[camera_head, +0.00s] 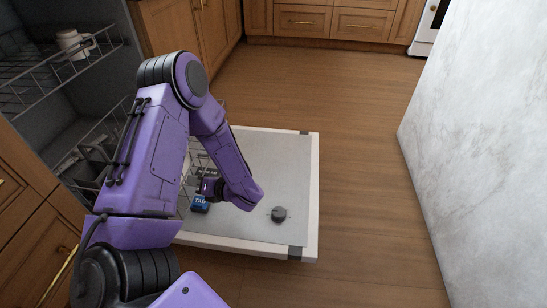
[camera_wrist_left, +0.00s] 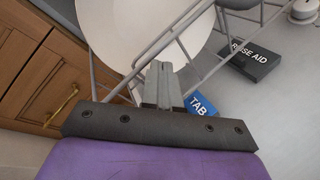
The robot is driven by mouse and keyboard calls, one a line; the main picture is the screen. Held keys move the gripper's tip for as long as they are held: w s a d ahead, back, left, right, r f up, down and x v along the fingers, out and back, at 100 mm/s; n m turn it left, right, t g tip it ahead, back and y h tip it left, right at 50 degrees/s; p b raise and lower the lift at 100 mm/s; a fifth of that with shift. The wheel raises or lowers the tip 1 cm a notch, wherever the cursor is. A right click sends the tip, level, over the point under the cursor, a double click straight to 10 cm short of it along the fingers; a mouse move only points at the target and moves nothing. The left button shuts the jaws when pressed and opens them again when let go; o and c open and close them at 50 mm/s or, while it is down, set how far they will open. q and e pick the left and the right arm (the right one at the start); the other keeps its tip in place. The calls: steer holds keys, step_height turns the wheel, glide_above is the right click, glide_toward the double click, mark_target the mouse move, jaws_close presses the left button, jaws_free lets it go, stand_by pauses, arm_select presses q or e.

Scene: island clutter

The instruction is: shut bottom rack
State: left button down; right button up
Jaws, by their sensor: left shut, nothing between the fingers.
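The bottom rack (camera_head: 196,163) is a grey wire basket, pulled out over the open dishwasher door (camera_head: 283,165). My left arm hides much of it in the head view. In the left wrist view its wires (camera_wrist_left: 203,18) cross in front of a large white plate (camera_wrist_left: 120,22). My left gripper (camera_head: 208,186) is low at the rack's outer end. In the left wrist view its fingers (camera_wrist_left: 160,82) are shut with nothing between them, close to the rack wires. Whether they touch the wires I cannot tell. My right gripper is not in view.
A dark box marked ROSE AID (camera_wrist_left: 250,60) shows in the wrist view. The upper rack (camera_head: 50,75) holds a mug (camera_head: 72,43). A marble island side (camera_head: 480,130) stands right; floor between is clear.

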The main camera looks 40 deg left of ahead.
arm_select(q)
steer(key=s+a+p, duration=0.1)
steer(key=a, duration=0.1)
steer(key=s+a+p, duration=0.1)
steer(key=s+a, duration=0.1)
steer(key=a, duration=0.1)
steer(key=s+a+p, duration=0.1)
steer(key=a, duration=0.1)
steer(key=shift+s+a+r, duration=0.1)
steer(key=shift+s+a, duration=0.25)
steer(key=shift+s+a+p, duration=0.25)
steer(key=shift+s+a, duration=0.15)
steer(key=shift+a, duration=0.25)
steer(key=shift+s+a+p, duration=0.25)
steer(key=shift+s+a, duration=0.15)
steer(key=shift+a, duration=0.2)
